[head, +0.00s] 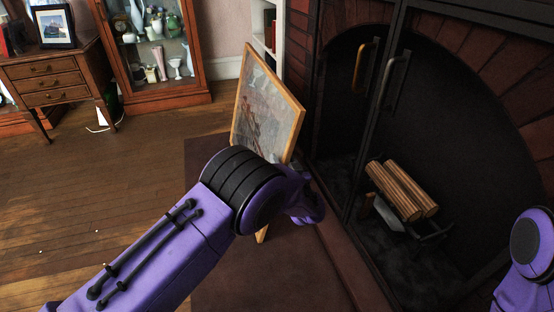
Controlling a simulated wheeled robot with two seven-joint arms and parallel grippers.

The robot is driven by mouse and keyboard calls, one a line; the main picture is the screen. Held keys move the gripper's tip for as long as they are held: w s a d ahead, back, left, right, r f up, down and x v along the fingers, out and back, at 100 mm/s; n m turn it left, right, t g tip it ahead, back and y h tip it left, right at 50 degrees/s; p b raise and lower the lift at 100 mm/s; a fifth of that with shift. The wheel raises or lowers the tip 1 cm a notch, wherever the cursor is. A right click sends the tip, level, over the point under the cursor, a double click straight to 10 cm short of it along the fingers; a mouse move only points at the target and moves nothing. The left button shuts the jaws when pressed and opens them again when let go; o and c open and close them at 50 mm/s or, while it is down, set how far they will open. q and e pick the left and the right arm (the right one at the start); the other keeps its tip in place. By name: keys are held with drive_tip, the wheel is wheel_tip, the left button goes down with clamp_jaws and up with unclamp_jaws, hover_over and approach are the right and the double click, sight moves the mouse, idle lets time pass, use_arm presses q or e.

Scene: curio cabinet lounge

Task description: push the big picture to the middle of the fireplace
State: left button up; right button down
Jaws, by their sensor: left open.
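The big picture (262,98), in a light wooden frame, stands tilted near the left side of the fireplace (335,85). Its lower part is hidden behind my left arm, and a bit of its frame shows below the arm. My left gripper (309,208) is at the picture's lower right, close to the fireplace edge. It is open, mostly hidden by its own wrist, and I cannot tell whether it touches the picture. Of my right arm only a purple link shows at the right edge; its gripper is out of view.
The fireplace has dark doors with a brass-coloured handle (362,67), and logs (402,190) inside. A dark rug (230,285) lies in front. A glass cabinet (160,102) and a wooden desk (50,78) stand at the back left. The wooden floor (90,200) at left is mostly clear.

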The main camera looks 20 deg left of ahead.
use_arm(q)
drive_tip(key=shift+w+a+r, duration=0.1)
drive_tip(key=shift+w+a, duration=0.15)
drive_tip(key=shift+w, duration=0.05)
clamp_jaws()
idle(1.3)
